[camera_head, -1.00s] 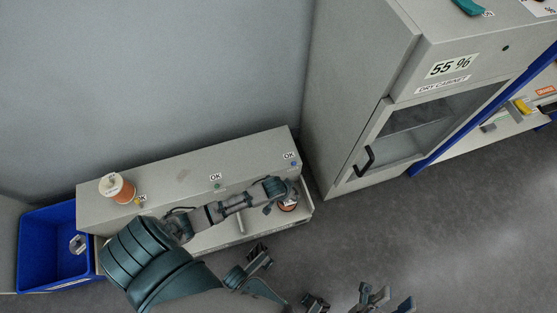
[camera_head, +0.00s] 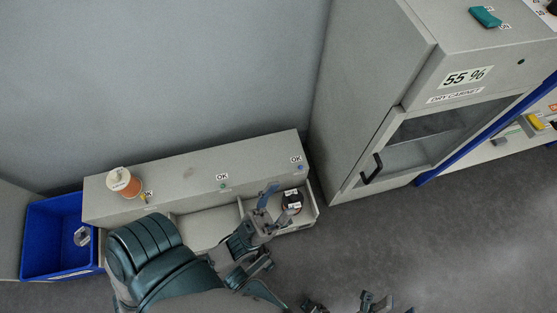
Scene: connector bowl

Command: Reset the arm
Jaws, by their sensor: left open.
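My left gripper (camera_head: 279,204) is open in the head view, at the left side of the right-hand compartment of the long grey bench box (camera_head: 255,160). Its blue finger stands up beside a dark round part with white labels (camera_head: 292,199), which sits in that compartment. I see nothing between the fingers; whether they touch the part is unclear. My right gripper (camera_head: 372,303) shows only in part at the bottom edge, and its jaws cannot be read.
An orange and white container (camera_head: 124,184) stands on the box's left end. A blue bin (camera_head: 52,238) with a light nut-like piece (camera_head: 82,236) is at the far left. A grey dry cabinet (camera_head: 384,62) stands at the right. The floor before it is clear.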

